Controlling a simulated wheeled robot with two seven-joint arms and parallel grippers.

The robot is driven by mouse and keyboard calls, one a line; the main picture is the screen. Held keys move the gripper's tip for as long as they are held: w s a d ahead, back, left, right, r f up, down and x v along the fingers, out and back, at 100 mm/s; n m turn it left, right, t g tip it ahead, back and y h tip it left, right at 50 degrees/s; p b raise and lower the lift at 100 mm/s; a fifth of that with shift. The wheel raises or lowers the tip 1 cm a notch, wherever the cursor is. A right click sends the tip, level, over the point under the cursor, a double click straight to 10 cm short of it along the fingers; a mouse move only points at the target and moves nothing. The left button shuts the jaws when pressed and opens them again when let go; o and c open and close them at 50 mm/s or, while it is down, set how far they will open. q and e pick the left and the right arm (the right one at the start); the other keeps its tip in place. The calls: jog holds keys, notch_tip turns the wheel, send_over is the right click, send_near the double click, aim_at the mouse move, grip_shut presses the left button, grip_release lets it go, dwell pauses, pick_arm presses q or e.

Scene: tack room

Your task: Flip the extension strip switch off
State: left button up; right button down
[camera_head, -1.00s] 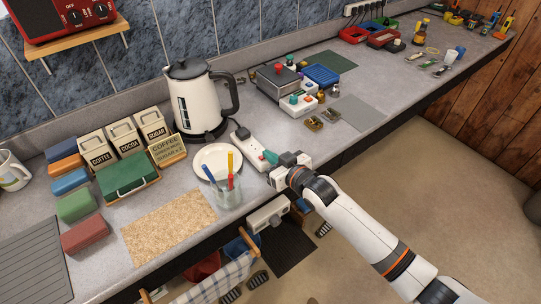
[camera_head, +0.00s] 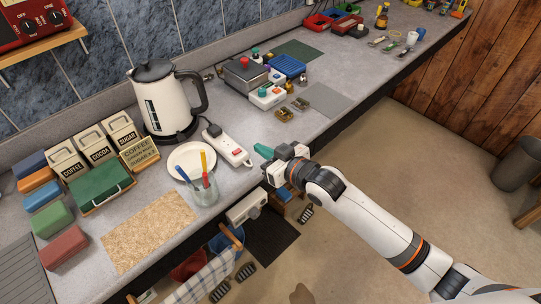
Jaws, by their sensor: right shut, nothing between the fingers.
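The white extension strip (camera_head: 226,146) lies on the grey counter beside the kettle, with a black plug in its far end. Its red switch (camera_head: 238,153) shows at the near end; I cannot tell which way the rocker is tipped. My right gripper (camera_head: 264,152) is shut and empty, its teal fingertips just right of the strip's near end and apart from it. My left gripper is not in view.
A kettle (camera_head: 160,100), a white plate (camera_head: 181,156) and a glass with coloured utensils (camera_head: 203,188) stand left of the strip. A white switch box (camera_head: 267,97) and small metal parts lie behind. The counter's front edge runs below my gripper.

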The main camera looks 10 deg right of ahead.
jog(key=v, duration=0.2)
jog(key=shift+s+d+r, duration=0.1)
jog(key=shift+s+d, duration=0.05)
jog(key=shift+s, duration=0.05)
dwell(0.3)
